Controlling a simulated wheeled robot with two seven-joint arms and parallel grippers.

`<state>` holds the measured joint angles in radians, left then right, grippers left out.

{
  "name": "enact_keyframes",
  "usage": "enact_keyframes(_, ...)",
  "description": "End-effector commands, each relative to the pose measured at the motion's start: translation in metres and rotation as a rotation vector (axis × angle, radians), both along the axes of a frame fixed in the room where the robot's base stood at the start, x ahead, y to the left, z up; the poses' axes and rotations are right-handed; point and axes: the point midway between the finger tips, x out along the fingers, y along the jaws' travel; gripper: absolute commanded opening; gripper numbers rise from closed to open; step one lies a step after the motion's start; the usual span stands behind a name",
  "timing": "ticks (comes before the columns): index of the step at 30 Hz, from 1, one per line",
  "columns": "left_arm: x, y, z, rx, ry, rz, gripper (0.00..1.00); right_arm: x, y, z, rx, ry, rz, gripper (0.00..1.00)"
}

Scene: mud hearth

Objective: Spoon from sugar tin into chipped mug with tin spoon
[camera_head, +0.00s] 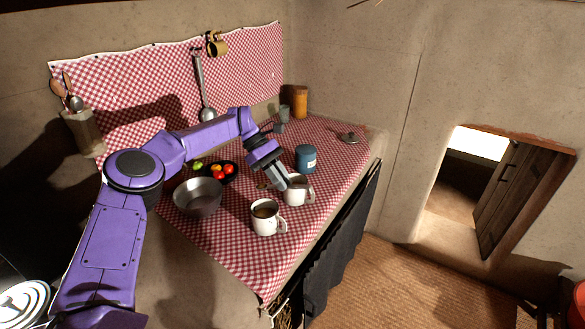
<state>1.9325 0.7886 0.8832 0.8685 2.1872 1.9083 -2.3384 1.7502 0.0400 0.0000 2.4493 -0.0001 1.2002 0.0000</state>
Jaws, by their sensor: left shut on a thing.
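My left gripper (281,183) reaches down over the counter, its fingers shut just behind and left of a white mug (298,192). A small thin piece (263,186) shows beside the fingers, likely part of the tin spoon; the rest of the spoon is hidden or too small to tell. A second white mug (266,219), holding something dark brown, stands nearer the front. I cannot tell which mug is chipped. A blue tin (306,158), likely the sugar tin, stands upright behind the mugs. My right gripper is not in view.
A metal bowl (197,198) and a dark plate with tomatoes and other produce (222,172) stand to the left. A lid (348,138), an orange-brown canister (300,102) and grey cups (281,120) are toward the back. The checked cloth (247,262) is clear at the front.

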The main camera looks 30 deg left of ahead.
Motion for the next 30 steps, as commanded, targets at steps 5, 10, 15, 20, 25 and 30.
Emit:
enact_keyframes(5,0.002,-0.002,-0.005,0.005,0.000,-0.004,0.00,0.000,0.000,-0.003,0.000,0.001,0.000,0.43)
enact_keyframes(10,0.003,-0.006,-0.024,0.006,0.001,-0.010,0.00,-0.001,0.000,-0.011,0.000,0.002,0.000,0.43)
enact_keyframes(15,0.003,-0.006,-0.044,0.005,0.000,-0.010,0.00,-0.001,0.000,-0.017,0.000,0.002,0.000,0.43)
enact_keyframes(20,-0.002,-0.004,-0.052,-0.005,-0.100,0.027,0.00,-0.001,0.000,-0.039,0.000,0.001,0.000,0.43)
enact_keyframes(25,-0.008,-0.003,-0.052,-0.017,-0.276,0.096,0.00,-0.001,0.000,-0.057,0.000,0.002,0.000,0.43)
enact_keyframes(30,-0.015,-0.003,-0.046,-0.033,-0.489,0.178,0.00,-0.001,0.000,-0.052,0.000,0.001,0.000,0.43)
